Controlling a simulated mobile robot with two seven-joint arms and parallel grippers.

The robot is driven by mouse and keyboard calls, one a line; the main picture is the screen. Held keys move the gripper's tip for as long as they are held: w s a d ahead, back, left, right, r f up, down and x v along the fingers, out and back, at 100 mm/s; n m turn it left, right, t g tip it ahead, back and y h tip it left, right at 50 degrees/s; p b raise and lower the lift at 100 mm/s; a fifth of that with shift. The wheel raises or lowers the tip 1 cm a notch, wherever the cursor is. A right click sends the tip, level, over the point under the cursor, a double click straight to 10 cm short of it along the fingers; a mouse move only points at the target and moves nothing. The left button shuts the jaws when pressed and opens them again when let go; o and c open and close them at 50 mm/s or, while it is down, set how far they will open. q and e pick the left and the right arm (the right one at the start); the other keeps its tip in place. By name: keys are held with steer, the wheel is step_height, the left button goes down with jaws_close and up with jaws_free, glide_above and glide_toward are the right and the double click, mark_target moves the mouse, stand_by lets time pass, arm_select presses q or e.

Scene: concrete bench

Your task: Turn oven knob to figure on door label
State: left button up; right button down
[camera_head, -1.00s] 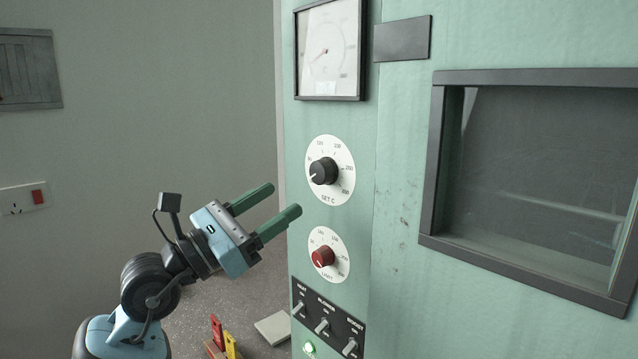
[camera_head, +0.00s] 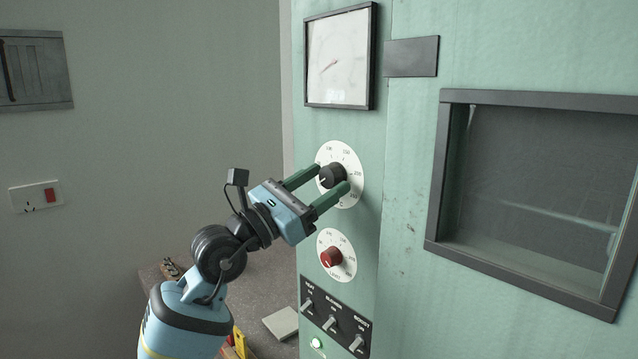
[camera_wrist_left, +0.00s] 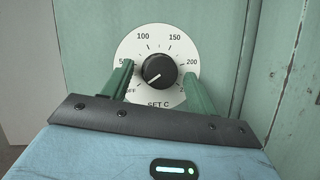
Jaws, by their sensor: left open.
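The black oven knob (camera_head: 333,175) sits on a round white dial marked SET C (camera_wrist_left: 160,31). In the left wrist view the knob's (camera_wrist_left: 160,71) white pointer line points lower left, towards OFF. My left gripper (camera_head: 332,178) is open, with one green finger on each side of the knob. I cannot tell whether the fingers touch it. A dark plate (camera_head: 412,56) is fixed beside the gauge at the top of the oven; I can read no figure on it. My right gripper is not in view.
A red knob (camera_head: 331,257) on a smaller dial is just below, above a black panel with three switches (camera_head: 331,322). A framed gauge (camera_head: 340,55) is above. The door window (camera_head: 550,190) is at the right. Several items lie on the bench (camera_head: 262,285) below.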

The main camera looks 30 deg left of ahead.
arm_select(q)
steer(key=c, duration=1)
